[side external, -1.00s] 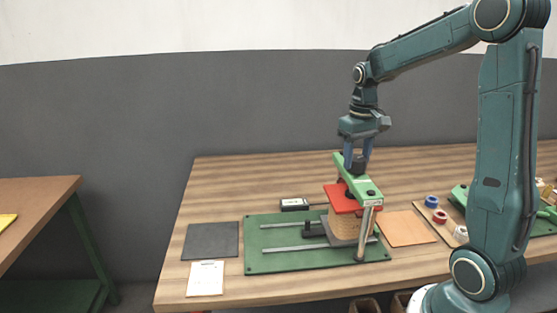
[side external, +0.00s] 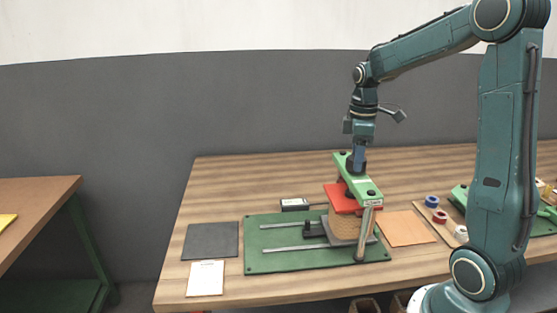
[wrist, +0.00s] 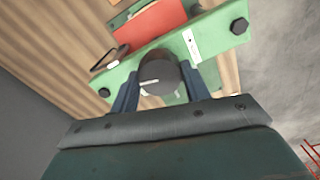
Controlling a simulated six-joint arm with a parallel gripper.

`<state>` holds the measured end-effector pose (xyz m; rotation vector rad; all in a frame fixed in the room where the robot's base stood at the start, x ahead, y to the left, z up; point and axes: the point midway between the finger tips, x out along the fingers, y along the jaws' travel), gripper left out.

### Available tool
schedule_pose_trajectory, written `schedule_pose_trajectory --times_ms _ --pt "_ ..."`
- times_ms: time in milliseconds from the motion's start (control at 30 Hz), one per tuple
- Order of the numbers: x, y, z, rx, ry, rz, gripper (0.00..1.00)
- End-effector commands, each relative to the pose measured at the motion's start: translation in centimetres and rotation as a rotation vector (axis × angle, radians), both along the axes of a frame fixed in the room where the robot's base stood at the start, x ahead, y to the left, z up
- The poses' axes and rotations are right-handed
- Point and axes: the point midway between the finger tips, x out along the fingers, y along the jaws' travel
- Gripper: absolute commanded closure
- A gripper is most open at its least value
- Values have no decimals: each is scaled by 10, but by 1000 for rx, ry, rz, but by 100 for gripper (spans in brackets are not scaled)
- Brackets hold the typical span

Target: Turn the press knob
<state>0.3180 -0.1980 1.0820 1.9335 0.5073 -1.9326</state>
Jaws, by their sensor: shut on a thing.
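The press knob (wrist: 158,74) is a dark round knob with a light line on its top, on the green crossbar (wrist: 212,42) of the press. In the wrist view my gripper (wrist: 158,86) has its blue fingers on either side of the knob, shut on it. In the side view my gripper (side external: 357,164) points straight down over the crossbar (side external: 362,189), and its fingers mostly hide the knob. Below the crossbar are a red plate (side external: 338,198) and a tan coil block (side external: 343,227) on the green press base (side external: 262,262).
A dark mat (side external: 210,241) and a white sheet (side external: 205,278) lie left of the press. A small black-and-white device (side external: 294,204) lies behind it. An orange-tan mat (side external: 407,228) and a board with coloured rolls (side external: 432,202) are to the right. The table's back left is clear.

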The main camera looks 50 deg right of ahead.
Motion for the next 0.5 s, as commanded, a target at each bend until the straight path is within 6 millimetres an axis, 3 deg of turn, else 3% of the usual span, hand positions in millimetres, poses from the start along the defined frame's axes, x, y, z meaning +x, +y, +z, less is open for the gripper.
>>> schedule_pose_trajectory --times_ms 500 --pt "-1 0 -1 2 3 134 76"
